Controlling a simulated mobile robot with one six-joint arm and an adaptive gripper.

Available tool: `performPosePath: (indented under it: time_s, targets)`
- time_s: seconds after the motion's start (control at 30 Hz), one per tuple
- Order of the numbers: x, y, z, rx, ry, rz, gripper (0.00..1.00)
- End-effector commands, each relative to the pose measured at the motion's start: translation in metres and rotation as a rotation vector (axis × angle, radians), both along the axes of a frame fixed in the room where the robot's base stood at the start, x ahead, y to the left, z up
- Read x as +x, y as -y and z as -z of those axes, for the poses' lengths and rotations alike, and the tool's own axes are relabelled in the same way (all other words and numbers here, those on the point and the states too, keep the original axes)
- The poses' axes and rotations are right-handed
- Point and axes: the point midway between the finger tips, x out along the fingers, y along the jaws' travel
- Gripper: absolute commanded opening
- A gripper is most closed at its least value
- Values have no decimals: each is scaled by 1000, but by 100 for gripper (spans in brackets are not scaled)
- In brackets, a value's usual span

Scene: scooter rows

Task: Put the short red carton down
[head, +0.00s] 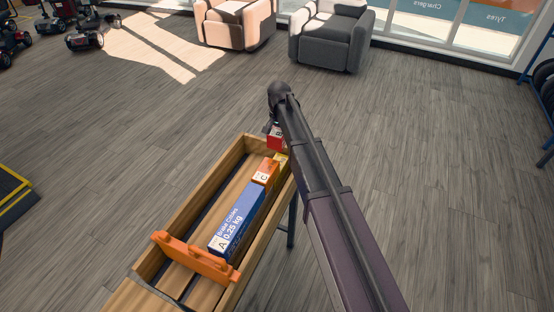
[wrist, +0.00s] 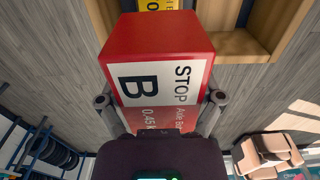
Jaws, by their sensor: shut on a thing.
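The short red carton (head: 275,139), marked B, shows at the far right corner of a wooden tray in the head view, partly hidden by my arm. In the wrist view the red carton (wrist: 150,45) fills the middle, with its white label facing the camera. My gripper (wrist: 160,100) is shut on it, one finger on each side. In the head view my arm hides most of the gripper. I cannot tell whether the carton touches the tray.
The wooden tray (head: 196,215) holds a blue carton (head: 237,222) marked A, an orange carton (head: 266,172) marked C, and a yellow carton (head: 281,160) near the red one. An orange bar (head: 195,257) crosses the tray's near end. Armchairs stand beyond; the floor between is clear.

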Motion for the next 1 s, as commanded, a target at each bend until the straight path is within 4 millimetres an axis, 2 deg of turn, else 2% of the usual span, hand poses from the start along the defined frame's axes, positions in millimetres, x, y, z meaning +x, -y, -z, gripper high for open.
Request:
performPosePath:
  time_s: [0.6,0.8,1.0]
  targets:
    - [0,-2,53,0,0,-2,24]
    - [-1,-2,61,0,0,-2,24]
    - [-1,-2,61,0,0,-3,24]
